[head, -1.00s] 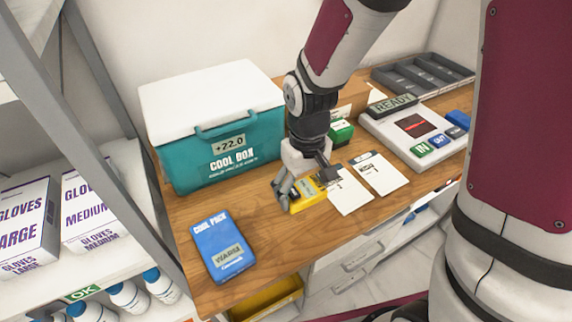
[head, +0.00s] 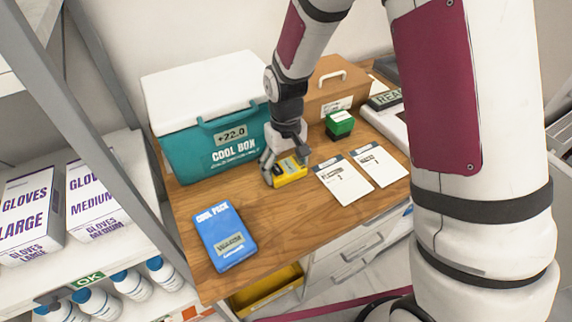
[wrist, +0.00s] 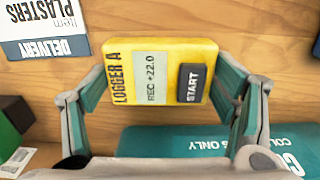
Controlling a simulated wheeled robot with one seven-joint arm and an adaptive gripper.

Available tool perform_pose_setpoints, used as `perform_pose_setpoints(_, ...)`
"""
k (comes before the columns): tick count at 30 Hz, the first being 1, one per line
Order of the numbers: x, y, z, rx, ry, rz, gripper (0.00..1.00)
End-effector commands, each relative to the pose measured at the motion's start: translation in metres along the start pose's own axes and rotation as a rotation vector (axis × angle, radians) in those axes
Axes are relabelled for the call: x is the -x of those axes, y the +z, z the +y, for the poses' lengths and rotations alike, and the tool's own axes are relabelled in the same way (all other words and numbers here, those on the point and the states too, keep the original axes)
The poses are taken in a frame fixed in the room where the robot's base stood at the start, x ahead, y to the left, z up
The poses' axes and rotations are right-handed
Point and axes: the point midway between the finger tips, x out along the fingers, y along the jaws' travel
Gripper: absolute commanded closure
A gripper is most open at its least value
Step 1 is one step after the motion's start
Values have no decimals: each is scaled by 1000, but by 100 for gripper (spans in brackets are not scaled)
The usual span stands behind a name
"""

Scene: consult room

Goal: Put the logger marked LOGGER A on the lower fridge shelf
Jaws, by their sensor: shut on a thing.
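The yellow logger (head: 289,172) is in my gripper (head: 283,173), just in front of the cool box on the wooden counter. In the wrist view the logger (wrist: 170,72) shows the words LOGGER A, a display reading REC +22.0 and a dark START button. My gripper (wrist: 165,105) is shut on it, one finger at each side. I cannot tell whether the logger touches the counter or is slightly above it. No fridge or fridge shelf shows in these frames.
The teal cool box (head: 222,155) with a white lid stands behind. A blue cool pack (head: 225,235) lies at the front left. White cards (head: 343,182), a green block (head: 339,123) and a brown case (head: 335,95) are to the right. A glove-box shelf (head: 90,270) is at left.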

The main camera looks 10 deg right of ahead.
Motion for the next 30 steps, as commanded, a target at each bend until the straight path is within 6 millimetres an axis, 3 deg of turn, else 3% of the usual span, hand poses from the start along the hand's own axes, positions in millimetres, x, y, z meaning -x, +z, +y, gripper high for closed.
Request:
perform_pose_setpoints(6,-4,0,0,0,0,0,54)
perform_pose_setpoints(7,-3,0,0,0,0,0,14)
perform_pose_setpoints(9,-3,0,0,0,0,0,1)
perform_pose_setpoints(22,2,0,0,0,0,1,1)
perform_pose_setpoints(26,18,-2,1,0,1,5,1)
perform_pose_setpoints(30,46,-2,1,0,1,7,1)
